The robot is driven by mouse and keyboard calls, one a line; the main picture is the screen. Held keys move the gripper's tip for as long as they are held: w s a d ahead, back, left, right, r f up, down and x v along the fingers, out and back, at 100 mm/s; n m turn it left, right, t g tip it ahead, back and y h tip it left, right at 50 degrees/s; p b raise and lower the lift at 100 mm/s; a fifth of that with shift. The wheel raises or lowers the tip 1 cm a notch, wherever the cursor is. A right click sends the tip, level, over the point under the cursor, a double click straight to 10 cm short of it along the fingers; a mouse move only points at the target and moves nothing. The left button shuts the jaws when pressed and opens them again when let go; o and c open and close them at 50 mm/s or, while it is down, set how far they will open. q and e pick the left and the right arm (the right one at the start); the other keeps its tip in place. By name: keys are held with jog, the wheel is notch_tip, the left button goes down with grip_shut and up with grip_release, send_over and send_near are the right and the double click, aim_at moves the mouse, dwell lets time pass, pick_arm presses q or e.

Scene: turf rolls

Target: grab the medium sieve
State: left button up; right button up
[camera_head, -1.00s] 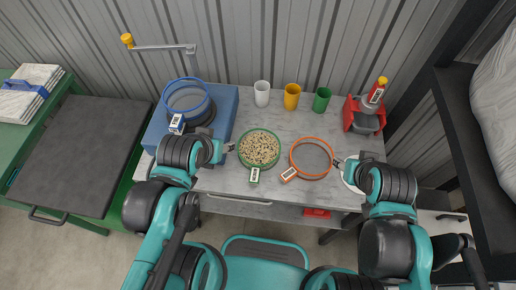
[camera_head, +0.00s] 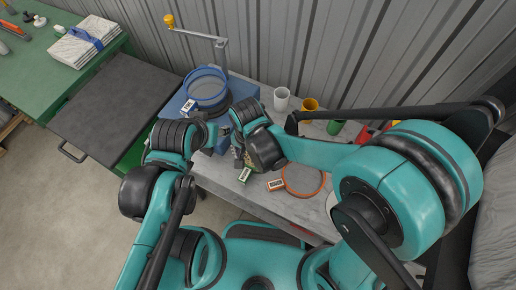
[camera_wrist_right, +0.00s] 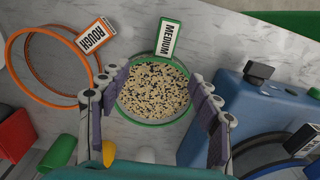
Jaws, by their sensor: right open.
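The medium sieve (camera_wrist_right: 166,40) has a green rim, a handle tag reading MEDIUM and a fill of speckled beige grains. It lies on the grey marbled table. In the head view its handle (camera_head: 245,174) shows, while its bowl is partly hidden by my right wrist. My right gripper (camera_wrist_right: 156,78) is open, with one finger on each side of the sieve's bowl. No clear grip on the rim shows. In the head view my right gripper (camera_head: 240,150) is mostly hidden. My left gripper (camera_head: 214,132) is beside it, near the blue box; its jaws are not clear.
The orange sieve tagged ROUGH (camera_wrist_right: 8,62) lies close beside the medium one. A blue sieve (camera_head: 206,103) stands over the blue box (camera_head: 172,108).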

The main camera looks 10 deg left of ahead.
aim_at(248, 169)
jog(key=shift+s+a+f, duration=0.2)
jog(key=shift+a+f, duration=0.05)
jog(key=shift+f, duration=0.1)
notch_tip(248, 169, down, 8)
jog(key=b, duration=0.5)
jog(key=shift+s+a+r+b, duration=0.1)
jog(key=shift+s+r+b, duration=0.1)
jog(key=shift+b, duration=0.2)
jog(key=shift+r, duration=0.1)
jog(key=shift+c, duration=0.6)
grip_shut()
